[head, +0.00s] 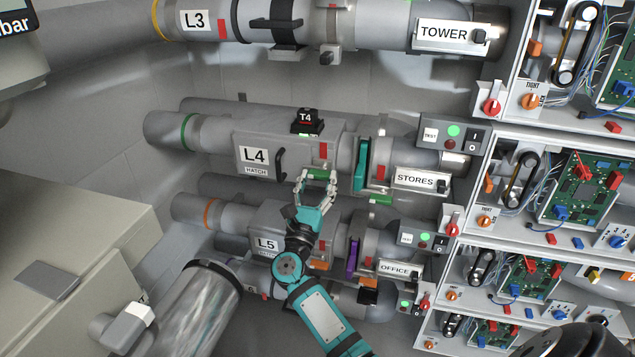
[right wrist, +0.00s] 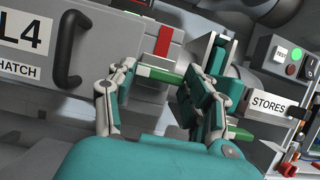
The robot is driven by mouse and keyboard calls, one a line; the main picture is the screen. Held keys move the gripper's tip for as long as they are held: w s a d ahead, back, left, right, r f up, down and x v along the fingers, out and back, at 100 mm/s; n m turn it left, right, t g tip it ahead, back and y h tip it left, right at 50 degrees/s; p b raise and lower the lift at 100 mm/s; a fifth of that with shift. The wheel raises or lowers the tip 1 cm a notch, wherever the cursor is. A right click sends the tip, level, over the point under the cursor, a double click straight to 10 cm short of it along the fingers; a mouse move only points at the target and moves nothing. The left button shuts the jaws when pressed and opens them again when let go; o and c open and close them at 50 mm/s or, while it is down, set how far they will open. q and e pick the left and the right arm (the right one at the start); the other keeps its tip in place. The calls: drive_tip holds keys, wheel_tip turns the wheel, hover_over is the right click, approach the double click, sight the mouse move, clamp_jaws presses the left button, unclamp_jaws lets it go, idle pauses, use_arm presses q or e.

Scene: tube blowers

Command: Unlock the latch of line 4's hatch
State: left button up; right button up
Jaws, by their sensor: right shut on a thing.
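Line 4's hatch (head: 265,150) is a grey box labelled L4 and HATCH, with a dark handle (right wrist: 68,48) on its face. Its green latch bar (right wrist: 158,75) sits at the hatch's right part, below a red strip (right wrist: 163,42). My right gripper (head: 318,178) reaches up from below. Its fingertips are shut on the green latch, one on each side, as the right wrist view (right wrist: 157,78) shows. The fingers hide the ends of the latch.
A teal gate plate (head: 362,163) stands just right of the latch, near the STORES sign (head: 415,180). A black T4 cap (head: 307,120) sits on top of line 4. Line 5's pipe (head: 275,222) runs close below. Circuit racks (head: 580,190) stand at the right.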

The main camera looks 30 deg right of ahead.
drive_tip(key=n+p, duration=0.1)
drive_tip(key=n+t+y+p, duration=0.1)
drive_tip(key=n, duration=0.1)
drive_tip(key=n+y+p, duration=0.1)
drive_tip(key=n, duration=0.1)
drive_tip(key=shift+s+d+r+t, duration=0.1)
drive_tip(key=shift+s+r+t, duration=0.05)
drive_tip(key=shift+r+t, duration=0.15)
drive_tip(key=n+y+p, duration=0.2)
drive_tip(key=n+p, duration=0.3)
drive_tip(key=n+y+p, duration=0.2)
drive_tip(key=n+p, duration=0.3)
drive_tip(key=p, duration=0.1)
drive_tip(key=n+y+p, duration=0.2)
drive_tip(key=n+p, duration=0.4)
drive_tip(key=shift+s+d+r+y, duration=0.1)
drive_tip(key=shift+s+r+y, duration=0.05)
drive_tip(key=shift+r+y, duration=0.15)
drive_tip(key=shift+f+n+p, duration=0.2)
drive_tip(key=shift+n+p, duration=0.5)
drive_tip(key=shift+p, duration=0.45)
drive_tip(key=o, duration=1.2)
drive_tip(key=v, duration=1.2)
drive_tip(key=shift+r, duration=0.2)
